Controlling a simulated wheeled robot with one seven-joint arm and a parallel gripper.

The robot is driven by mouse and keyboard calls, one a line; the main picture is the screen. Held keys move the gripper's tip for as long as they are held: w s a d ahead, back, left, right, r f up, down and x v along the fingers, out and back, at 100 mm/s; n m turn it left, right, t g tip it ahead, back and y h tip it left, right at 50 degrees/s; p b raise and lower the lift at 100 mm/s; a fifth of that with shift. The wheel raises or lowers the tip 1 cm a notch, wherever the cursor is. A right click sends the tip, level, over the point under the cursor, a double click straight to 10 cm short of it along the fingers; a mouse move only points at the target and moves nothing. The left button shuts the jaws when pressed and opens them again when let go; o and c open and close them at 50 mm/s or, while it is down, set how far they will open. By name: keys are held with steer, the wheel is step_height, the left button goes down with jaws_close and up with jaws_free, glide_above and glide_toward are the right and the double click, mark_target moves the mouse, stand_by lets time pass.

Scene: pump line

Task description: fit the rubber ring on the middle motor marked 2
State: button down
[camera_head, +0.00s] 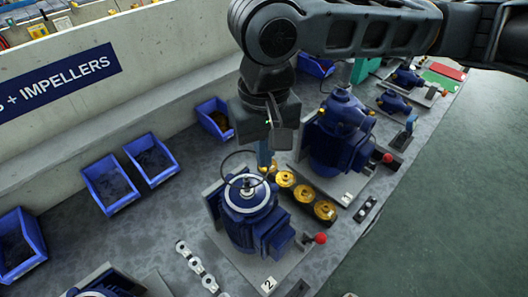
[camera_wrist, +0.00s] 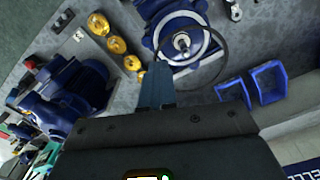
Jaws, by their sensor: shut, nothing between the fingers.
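The middle motor (camera_head: 250,215) is blue with a pale round top face and a shaft; a plate marked 2 (camera_head: 268,285) lies at its foot. It also shows in the wrist view (camera_wrist: 170,12). The thin black rubber ring (camera_wrist: 227,46) lies loosely around the shaft there, off-centre and reaching past the face's edge. In the head view the ring (camera_head: 237,152) shows as an arc behind the shaft; its near part is hard to make out. My gripper (camera_head: 265,160) is shut and empty, just behind the motor's top. Its blue fingers (camera_wrist: 158,70) are beside the ring; contact is unclear.
Brass impellers (camera_head: 304,193) stand in a row right of the motor. Another blue motor (camera_head: 340,130) stands beyond them. Blue bins (camera_head: 110,182) line the wall side. A red-knobbed lever (camera_head: 320,238) sticks out by the motor's base. A chain-like metal part (camera_head: 195,265) lies front left.

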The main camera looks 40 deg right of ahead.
mark_target(264, 187)
steer(key=shift+f+b, duration=1.7)
steer(key=shift+b, duration=0.85)
steer(key=shift+f, duration=1.2)
steer(key=shift+r+p, duration=0.1)
steer(key=shift+p, duration=1.4)
steer(key=shift+f+p, duration=0.45)
steer(key=shift+f, duration=0.2)
steer(key=c, duration=1.8)
jaws_free()
steer(key=o, duration=0.4)
steer(key=shift+r, duration=0.1)
